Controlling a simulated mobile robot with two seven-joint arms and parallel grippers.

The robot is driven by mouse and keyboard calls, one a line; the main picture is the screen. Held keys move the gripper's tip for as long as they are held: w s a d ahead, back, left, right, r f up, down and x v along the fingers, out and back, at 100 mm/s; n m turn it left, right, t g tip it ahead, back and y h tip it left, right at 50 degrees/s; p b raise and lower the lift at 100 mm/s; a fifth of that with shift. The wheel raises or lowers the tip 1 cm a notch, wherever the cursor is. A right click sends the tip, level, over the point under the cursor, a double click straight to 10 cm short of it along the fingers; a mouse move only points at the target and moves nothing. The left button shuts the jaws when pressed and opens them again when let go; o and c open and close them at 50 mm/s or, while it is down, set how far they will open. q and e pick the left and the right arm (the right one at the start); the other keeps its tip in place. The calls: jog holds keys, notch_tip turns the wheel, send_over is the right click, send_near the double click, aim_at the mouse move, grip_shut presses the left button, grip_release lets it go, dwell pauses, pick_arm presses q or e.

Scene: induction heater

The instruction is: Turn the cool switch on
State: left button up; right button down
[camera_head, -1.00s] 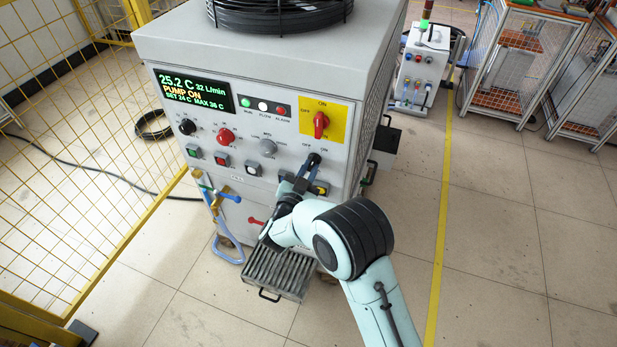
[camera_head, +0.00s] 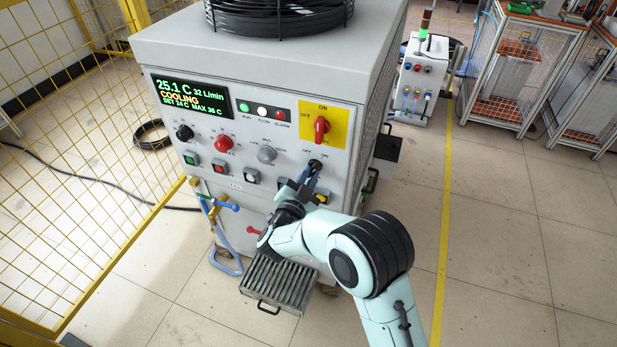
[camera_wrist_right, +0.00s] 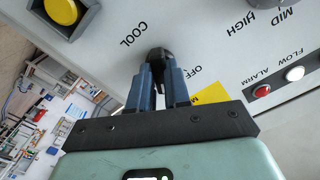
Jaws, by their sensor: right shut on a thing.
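The cool switch (camera_head: 315,164) is a black knob at the lower right of the grey machine's front panel, below the red main switch. In the right wrist view the black knob (camera_wrist_right: 158,55) sits between the fingertips, beside the "COOL" and "OFF" labels. My right gripper (camera_head: 312,170) reaches up to it from below and is shut on it; the fingers hide part of it. The gripper also shows in the right wrist view (camera_wrist_right: 158,68). The display (camera_head: 192,97) reads 25.1 C and "COOLING". My left gripper is not in view.
The red main switch (camera_head: 321,129) sits on a yellow plate just above. Other knobs and push buttons lie left of the gripper. Open floor lies to the right.

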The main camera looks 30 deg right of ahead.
jog(key=c, duration=1.1)
grip_release()
jog(key=v, duration=1.3)
jog(key=shift+s+a, duration=0.1)
jog(key=shift+s, duration=0.1)
